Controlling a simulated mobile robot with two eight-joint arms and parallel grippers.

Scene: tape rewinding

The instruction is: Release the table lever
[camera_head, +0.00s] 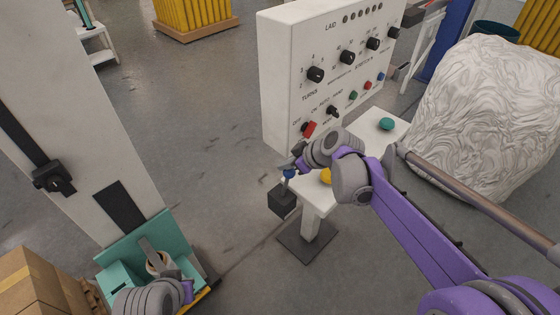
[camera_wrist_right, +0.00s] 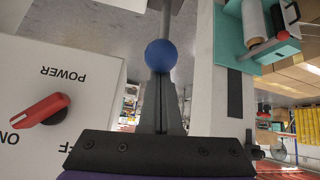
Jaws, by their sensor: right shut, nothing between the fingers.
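The table lever is a rod with a blue ball knob (camera_head: 289,173), rising from a dark box (camera_head: 283,201) at the left end of the white control table (camera_head: 318,196). My right gripper (camera_head: 291,166) is at the knob. In the right wrist view the blue knob (camera_wrist_right: 161,55) sits at the tips of the right gripper's fingers (camera_wrist_right: 162,82), which are closed together with nothing held between them. Whether they touch the knob I cannot tell. My left arm shows at the bottom left of the head view; its fingers are not clear.
The white control panel (camera_head: 285,85) with knobs and a red power switch (camera_wrist_right: 40,110) stands close beside the right gripper. A teal tray (camera_head: 120,275) with a roll of tape (camera_head: 158,262) is at lower left. A wrapped white bundle (camera_head: 490,115) is at right. Open floor lies left of the lever.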

